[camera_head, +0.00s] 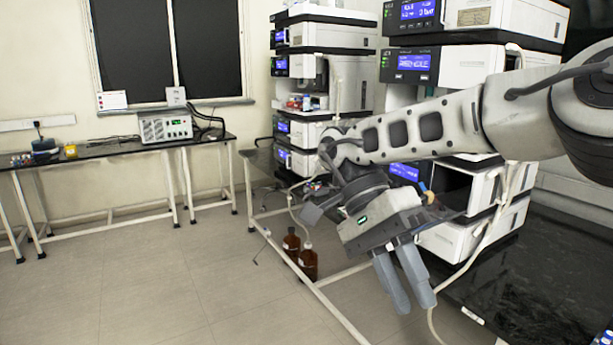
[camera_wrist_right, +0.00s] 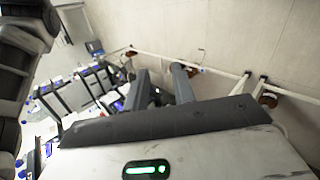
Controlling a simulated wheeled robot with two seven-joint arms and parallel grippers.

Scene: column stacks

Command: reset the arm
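My right arm (camera_head: 440,128) reaches in from the right of the head view, in front of the column stacks. My right gripper (camera_head: 412,302) hangs from it, tilted, with its fingers pointing down. The right wrist view shows the two grey fingers (camera_wrist_right: 161,78) apart with a gap between them and nothing held. My left arm and left gripper are not in view.
Instrument stacks (camera_head: 318,75) and (camera_head: 465,58) stand behind my right arm. A black worktop (camera_head: 545,275) lies at lower right. Brown bottles (camera_head: 308,262) stand low by a white frame. A bench (camera_head: 110,148) with an instrument is at left; open floor (camera_head: 150,290) lies between.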

